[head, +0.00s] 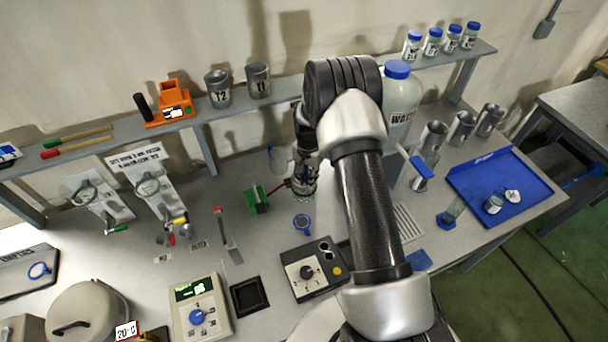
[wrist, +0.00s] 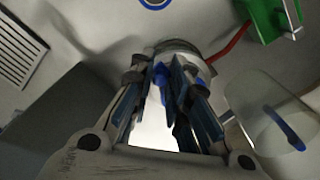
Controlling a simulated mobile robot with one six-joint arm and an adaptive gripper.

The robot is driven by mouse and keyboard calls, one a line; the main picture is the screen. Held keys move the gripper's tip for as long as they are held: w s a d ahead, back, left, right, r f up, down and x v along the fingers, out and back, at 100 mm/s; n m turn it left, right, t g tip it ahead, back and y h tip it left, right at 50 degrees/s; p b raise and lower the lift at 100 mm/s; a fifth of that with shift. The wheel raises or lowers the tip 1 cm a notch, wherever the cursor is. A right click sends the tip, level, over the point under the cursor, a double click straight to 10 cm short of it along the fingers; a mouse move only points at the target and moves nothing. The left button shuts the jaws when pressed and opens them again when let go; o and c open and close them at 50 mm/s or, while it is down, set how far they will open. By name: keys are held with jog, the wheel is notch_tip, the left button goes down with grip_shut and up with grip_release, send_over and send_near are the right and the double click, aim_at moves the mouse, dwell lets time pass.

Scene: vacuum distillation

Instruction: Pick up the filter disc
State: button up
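My gripper (head: 301,184) points down at a round clear vessel (head: 305,172) near the middle of the bench, left of my arm. In the wrist view, the blue-padded fingers (wrist: 168,75) stand apart with a bright white gap between them. Their tips are over or at the rim of the round vessel (wrist: 190,50); contact is unclear. I cannot identify the filter disc for certain. A small pale round piece (head: 512,196) lies in the blue tray (head: 530,190) at the right, next to a small container (head: 494,201).
A green block (head: 257,199) and a red tube are close to the vessel. The large water bottle (head: 400,100) stands behind my arm. Metal cups (head: 432,140) stand at the right.

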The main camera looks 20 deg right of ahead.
grip_shut()
notch_tip(320, 180, up, 19)
notch_tip(320, 180, down, 18)
jog(key=a+m+b, duration=0.1)
jog(key=m+b, duration=0.3)
jog(key=shift+s+a+b, duration=0.3)
jog(key=shift+s+a, duration=0.1)
dwell(0.3)
jog(key=shift+f+b, duration=0.45)
jog(key=shift+f, duration=0.15)
dwell(0.3)
jog(key=shift+o, duration=1.8)
grip_release()
jog(key=shift+r, duration=0.1)
